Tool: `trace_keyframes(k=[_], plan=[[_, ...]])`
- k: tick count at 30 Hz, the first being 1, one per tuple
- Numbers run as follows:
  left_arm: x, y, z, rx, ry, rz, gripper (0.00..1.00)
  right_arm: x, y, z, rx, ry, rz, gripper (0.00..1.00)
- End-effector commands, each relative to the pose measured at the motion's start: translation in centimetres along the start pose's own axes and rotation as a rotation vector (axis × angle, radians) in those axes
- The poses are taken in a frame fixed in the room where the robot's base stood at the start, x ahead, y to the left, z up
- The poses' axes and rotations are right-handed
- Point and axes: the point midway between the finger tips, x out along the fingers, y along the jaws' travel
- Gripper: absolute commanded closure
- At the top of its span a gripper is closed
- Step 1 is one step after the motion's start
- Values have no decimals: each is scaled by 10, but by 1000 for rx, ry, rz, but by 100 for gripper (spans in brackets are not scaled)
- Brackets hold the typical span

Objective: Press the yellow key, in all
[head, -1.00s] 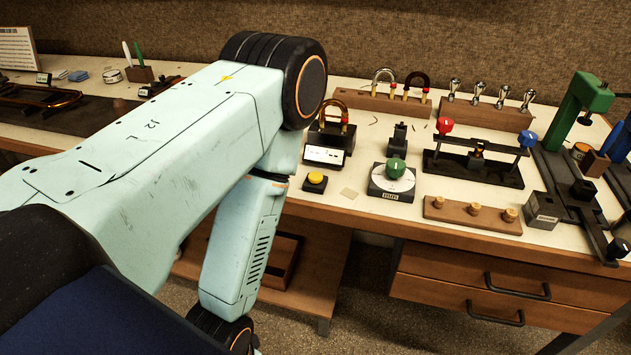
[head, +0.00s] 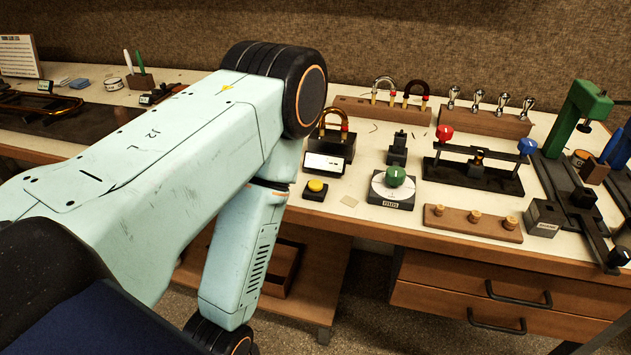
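The yellow key (head: 316,186) is a round yellow button on a small black base. It sits near the front edge of the bench, just right of my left arm's forearm. Its top is in plain sight and nothing touches it. My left arm crosses the left half of the head view, with its elbow above the bench and its lower link hanging down in front of the bench edge. The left gripper is out of the frame below. My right arm and gripper do not show.
Close to the key stand a black box with a white display (head: 325,163) and a dial with a green knob (head: 394,182). A lever stand with red and blue knobs (head: 474,170), a wooden peg block (head: 473,223) and a green press (head: 580,112) lie further right. Drawers (head: 480,297) are below.

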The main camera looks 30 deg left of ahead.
Motion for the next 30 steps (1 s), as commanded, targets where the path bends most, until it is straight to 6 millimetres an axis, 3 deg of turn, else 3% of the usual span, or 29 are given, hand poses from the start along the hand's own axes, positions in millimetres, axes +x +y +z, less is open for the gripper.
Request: trace_keyframes(k=[8, 30], plan=[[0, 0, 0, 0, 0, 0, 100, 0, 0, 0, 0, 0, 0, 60], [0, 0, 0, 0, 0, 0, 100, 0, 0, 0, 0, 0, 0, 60]])
